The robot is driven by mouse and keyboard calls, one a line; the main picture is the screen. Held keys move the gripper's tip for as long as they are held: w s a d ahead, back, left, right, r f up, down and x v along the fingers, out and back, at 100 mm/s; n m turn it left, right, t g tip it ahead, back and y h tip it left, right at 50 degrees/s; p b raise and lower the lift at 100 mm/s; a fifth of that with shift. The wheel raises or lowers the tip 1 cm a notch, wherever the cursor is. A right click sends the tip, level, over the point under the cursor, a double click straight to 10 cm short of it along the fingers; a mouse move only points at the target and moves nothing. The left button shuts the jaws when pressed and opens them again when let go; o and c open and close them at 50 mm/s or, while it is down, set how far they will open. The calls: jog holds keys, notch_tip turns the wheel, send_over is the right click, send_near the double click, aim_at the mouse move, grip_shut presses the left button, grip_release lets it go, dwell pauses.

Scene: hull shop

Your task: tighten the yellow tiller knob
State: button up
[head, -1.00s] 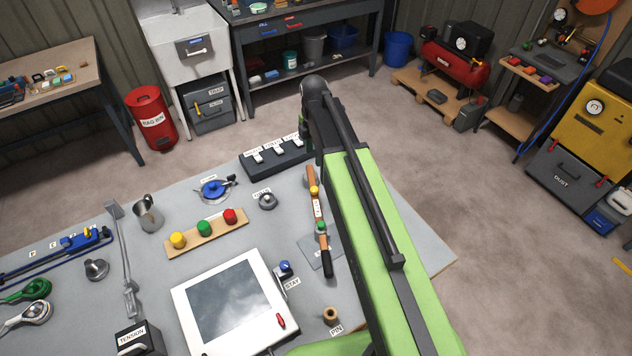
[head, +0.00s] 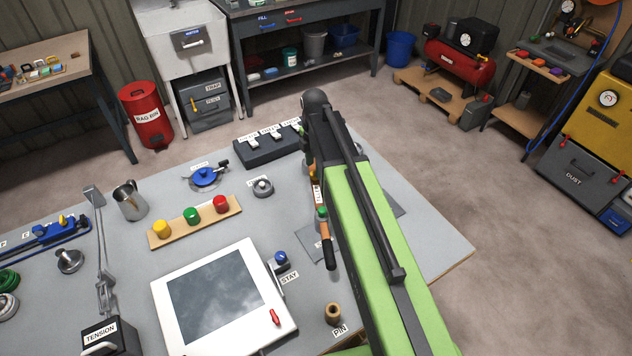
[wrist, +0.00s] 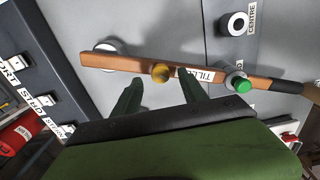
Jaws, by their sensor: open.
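In the wrist view the wooden tiller (wrist: 205,77) runs across the picture. A round yellow knob (wrist: 161,72) sits on it, left of a "TILLER" label that is partly hidden. A green knob (wrist: 240,85) sits on it further right, near the dark grip. My gripper (wrist: 160,93) is open and empty; its two dark green fingers point toward the tiller, one to each side of the yellow knob. I cannot tell whether they touch the wood.
A dark switch box (head: 268,148) stands behind the tiller. A "STAY" knob (head: 281,259) and a "PIN" post (head: 333,312) stand nearby.

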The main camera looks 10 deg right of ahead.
notch_tip(320, 180, down, 3)
jog(key=shift+r+b, duration=0.2)
jog(key=shift+b, duration=0.4)
jog(key=shift+r, duration=0.1)
grip_shut()
